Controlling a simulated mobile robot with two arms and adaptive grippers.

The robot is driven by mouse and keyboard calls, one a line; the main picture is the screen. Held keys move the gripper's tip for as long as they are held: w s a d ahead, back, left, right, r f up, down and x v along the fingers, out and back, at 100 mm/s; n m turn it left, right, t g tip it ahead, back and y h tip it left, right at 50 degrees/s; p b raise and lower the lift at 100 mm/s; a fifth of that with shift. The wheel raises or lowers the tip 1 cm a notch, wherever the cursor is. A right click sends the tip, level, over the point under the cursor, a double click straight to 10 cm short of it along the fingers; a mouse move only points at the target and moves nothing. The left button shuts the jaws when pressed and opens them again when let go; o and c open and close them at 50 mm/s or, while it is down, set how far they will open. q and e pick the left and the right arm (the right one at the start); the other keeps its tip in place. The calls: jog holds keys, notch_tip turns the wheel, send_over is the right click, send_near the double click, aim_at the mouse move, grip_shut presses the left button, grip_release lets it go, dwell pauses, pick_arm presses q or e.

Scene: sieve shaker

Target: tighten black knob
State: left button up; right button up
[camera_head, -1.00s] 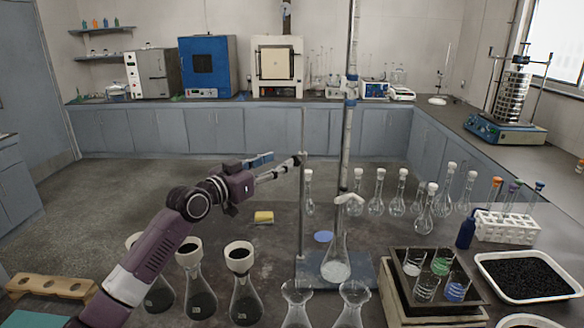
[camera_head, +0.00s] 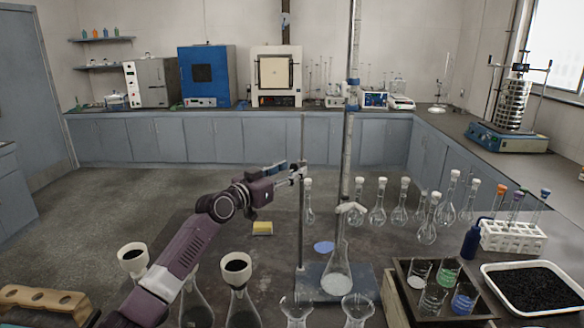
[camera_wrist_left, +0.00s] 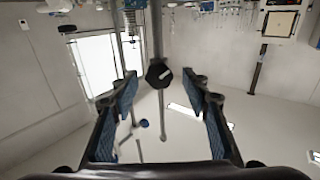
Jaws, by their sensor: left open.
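My left gripper (camera_wrist_left: 163,84) is open, with one blue-padded finger on each side of the knob. I see no contact between the fingers and the knob. In the head view, my left gripper (camera_head: 291,172) is beside the thin upright rod (camera_head: 303,215) of a stand (camera_head: 312,283). The knob is too small or hidden to make out there. My right gripper is not in view.
Funnel-topped flasks (camera_head: 240,300) stand under my left arm. Stoppered flasks (camera_head: 428,225), a tube rack (camera_head: 512,238) and a tray of black grains (camera_head: 540,290) are to the right.

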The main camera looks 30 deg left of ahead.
pick_arm(q)
jog(key=shift+w+d+r, duration=0.1)
jog(key=shift+w+d, duration=0.05)
jog(key=shift+w, duration=0.25)
